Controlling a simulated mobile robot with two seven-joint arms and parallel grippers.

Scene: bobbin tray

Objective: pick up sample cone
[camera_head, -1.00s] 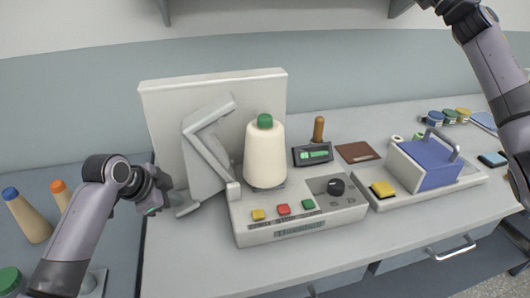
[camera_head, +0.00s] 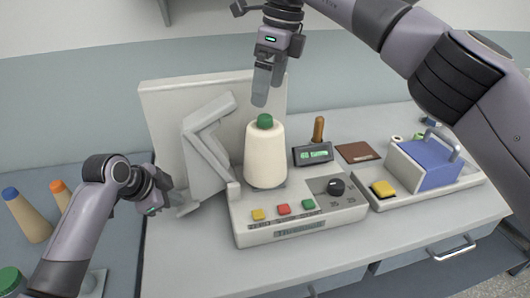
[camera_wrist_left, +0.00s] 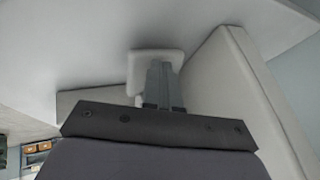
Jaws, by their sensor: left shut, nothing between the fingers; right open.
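The sample cone (camera_head: 265,158) is a cream yarn cone with a green top (camera_head: 265,121). It stands upright on the grey tester with coloured buttons. My right gripper (camera_head: 260,99) points down just above the green top, open, with nothing between its fingers; a small gap seems to separate them from the cone. My left gripper (camera_head: 181,203) is shut and empty, low beside the grey bent arm of the tester. In the left wrist view its closed fingers (camera_wrist_left: 163,88) are near a pale block; whether they touch it I cannot tell.
A grey upright panel (camera_head: 160,105) stands behind the cone. A small display (camera_head: 313,153), a wooden-handled tool (camera_head: 318,130), and a blue block device (camera_head: 425,165) lie to the right. Other cones with blue (camera_head: 10,193) and orange tops stand at the left.

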